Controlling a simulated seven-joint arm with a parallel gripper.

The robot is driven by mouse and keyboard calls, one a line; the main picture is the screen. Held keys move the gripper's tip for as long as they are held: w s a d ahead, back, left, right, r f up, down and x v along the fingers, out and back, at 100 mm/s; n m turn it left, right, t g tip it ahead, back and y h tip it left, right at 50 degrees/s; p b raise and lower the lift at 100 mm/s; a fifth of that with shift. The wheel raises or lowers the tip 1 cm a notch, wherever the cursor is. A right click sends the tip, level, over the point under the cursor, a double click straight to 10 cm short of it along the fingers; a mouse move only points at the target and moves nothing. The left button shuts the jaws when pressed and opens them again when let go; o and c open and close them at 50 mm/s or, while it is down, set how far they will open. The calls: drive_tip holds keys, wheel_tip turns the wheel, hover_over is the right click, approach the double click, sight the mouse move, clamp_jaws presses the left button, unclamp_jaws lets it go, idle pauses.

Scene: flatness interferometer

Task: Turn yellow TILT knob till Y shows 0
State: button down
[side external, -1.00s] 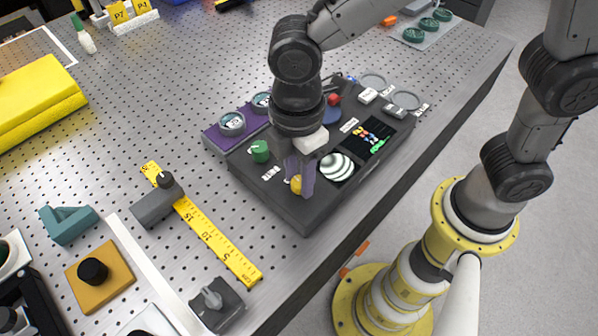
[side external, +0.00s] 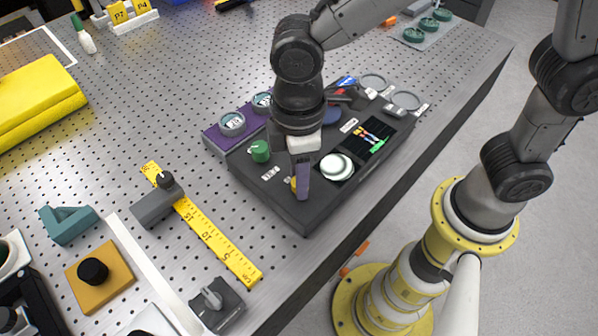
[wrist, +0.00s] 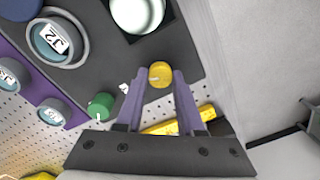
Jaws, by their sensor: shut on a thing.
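The yellow TILT knob (side external: 294,184) is on the dark instrument panel (side external: 312,215), at its near corner, mostly hidden behind a finger in the side view. In the wrist view the yellow knob (wrist: 160,74) sits between the two purple fingers. My gripper (wrist: 158,78) is shut on it; it also shows in the side view (side external: 300,186), pointing down. The round fringe display (side external: 336,166) beside it shows a pale center with few broad bands. A dark screen (side external: 368,136) has colored marks and green figures too small to read.
A green knob (side external: 260,151) stands close by on the same panel. Round gauges (side external: 232,122) sit on a purple strip behind it. A yellow ruler (side external: 215,238) and a grey block (side external: 157,203) lie to the left on the perforated table.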

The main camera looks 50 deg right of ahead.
drive_tip(key=shift+m, duration=1.1)
drive_tip(key=shift+r, duration=0.1)
drive_tip(key=c, duration=0.5)
unclamp_jaws()
wheel_tip(320, 180, up, 14)
drive_tip(key=shift+w+d+f, duration=0.15)
idle(1.2)
